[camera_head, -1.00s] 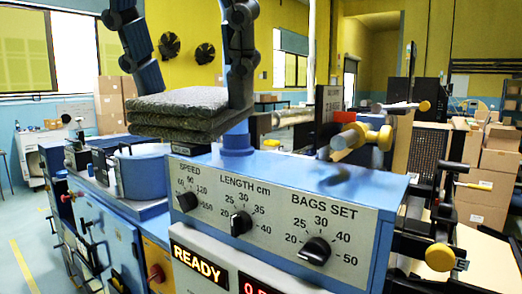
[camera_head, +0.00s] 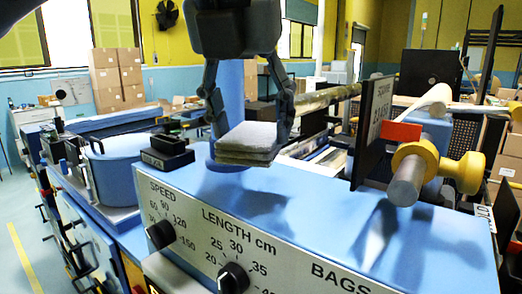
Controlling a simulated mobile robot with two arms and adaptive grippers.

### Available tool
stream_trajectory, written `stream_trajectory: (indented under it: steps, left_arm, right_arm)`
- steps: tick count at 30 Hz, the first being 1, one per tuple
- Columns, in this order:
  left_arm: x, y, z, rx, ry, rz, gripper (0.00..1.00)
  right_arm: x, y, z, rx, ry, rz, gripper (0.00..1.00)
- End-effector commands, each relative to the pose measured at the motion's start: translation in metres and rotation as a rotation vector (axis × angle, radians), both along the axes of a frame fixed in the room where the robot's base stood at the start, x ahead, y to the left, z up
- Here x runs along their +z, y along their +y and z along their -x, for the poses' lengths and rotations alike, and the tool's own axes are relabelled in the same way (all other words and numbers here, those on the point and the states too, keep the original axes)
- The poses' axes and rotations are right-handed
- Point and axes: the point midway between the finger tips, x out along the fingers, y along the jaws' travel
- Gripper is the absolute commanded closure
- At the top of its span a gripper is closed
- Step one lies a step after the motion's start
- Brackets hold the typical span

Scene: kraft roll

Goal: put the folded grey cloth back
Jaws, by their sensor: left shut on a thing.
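The folded grey cloth (camera_head: 246,144) is a small stack of flat layers, about level, near the middle of the head view. My left gripper (camera_head: 251,128) comes down from above with one finger on each side of the cloth and is shut on it. The cloth hangs above the blue machine top (camera_head: 290,197), with a shadow on the surface below it. My right gripper is not in view.
The front panel (camera_head: 225,240) carries speed and length knobs. A yellow knob on a grey rod (camera_head: 412,175) and a dark upright plate (camera_head: 372,130) stand to the right. A blue round tub (camera_head: 118,155) and a small black box (camera_head: 166,152) are at left.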

Motion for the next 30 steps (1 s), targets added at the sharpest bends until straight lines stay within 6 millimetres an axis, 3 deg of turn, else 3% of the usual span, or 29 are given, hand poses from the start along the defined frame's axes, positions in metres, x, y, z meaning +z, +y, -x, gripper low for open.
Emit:
stream_trajectory:
  steps: [4,8,11,19,26,27,30]
  left_arm:
    - [-0.022,-0.006,-0.018,-0.001,0.002,-0.001,0.65]
    - [-0.034,-0.009,-0.026,0.000,0.001,0.000,0.65]
    - [-0.039,-0.010,-0.031,0.000,0.000,0.000,0.65]
    - [-0.074,-0.011,-0.036,0.000,0.000,0.000,0.65]
    - [-0.078,-0.011,-0.035,0.001,0.002,0.000,0.65]
    - [-0.079,-0.011,-0.035,0.001,0.002,0.000,0.33]
    - [-0.078,-0.012,-0.035,0.001,0.002,0.000,0.17]
  right_arm:
    - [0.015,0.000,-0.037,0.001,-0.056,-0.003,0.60]
    - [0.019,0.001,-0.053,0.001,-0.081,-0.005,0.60]
    - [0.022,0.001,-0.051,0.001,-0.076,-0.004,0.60]
    - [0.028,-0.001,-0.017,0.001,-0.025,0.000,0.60]
    - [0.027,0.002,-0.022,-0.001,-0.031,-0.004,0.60]
    - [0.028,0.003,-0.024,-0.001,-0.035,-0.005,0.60]
    - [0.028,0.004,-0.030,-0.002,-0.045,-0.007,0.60]
